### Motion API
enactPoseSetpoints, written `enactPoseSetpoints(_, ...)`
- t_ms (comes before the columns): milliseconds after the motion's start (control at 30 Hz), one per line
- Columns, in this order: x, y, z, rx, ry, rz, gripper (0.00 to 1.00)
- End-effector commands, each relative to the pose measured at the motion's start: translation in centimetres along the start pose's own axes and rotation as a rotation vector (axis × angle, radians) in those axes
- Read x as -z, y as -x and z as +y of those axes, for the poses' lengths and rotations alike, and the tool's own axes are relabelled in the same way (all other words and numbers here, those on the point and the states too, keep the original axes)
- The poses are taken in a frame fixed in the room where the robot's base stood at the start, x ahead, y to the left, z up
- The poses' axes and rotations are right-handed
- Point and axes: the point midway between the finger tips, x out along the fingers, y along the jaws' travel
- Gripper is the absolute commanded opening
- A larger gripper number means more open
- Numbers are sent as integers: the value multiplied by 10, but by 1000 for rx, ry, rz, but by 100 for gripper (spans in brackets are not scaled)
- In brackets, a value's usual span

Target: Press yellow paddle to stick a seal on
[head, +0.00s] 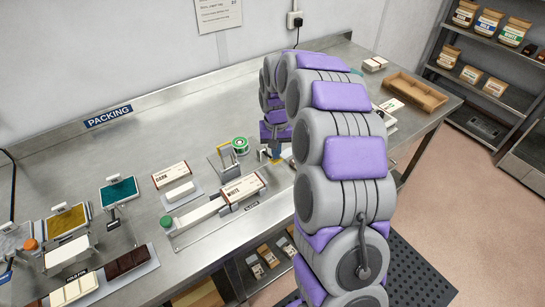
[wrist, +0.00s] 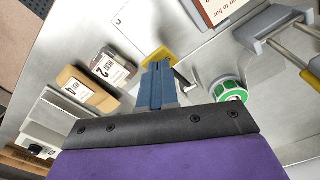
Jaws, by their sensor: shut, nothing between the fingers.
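The yellow paddle (wrist: 160,53) shows in the wrist view just beyond the tips of my gripper (wrist: 159,67), which partly hide it. My blue fingers are shut with nothing between them, and I cannot tell whether they touch the paddle. In the head view my gripper (head: 276,153) points down over the steel bench, close to the box marked WHITE (head: 243,190). A corner of a box (wrist: 218,9) also shows at the top of the wrist view. The seal itself cannot be made out.
A green-topped roll (head: 240,142) stands left of my gripper beside a small grey frame with yellow parts (head: 223,158). The box marked DARK (head: 171,175) lies farther left. Small boxes (wrist: 88,90) stand left of my fingers in the wrist view. A wooden tray (head: 416,92) is at the right.

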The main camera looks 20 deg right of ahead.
Motion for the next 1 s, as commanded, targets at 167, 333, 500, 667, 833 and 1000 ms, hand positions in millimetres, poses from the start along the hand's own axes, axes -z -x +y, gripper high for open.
enactPoseSetpoints(167,0,-7,0,0,0,0,0)
enactPoseSetpoints(333,1,-13,0,0,0,1,0)
enactPoseSetpoints(500,0,-20,0,0,0,0,0)
enactPoseSetpoints(667,0,-26,0,0,0,-2,0)
enactPoseSetpoints(833,0,-32,0,0,0,-2,0)
enactPoseSetpoints(1000,0,-38,0,0,0,-2,0)
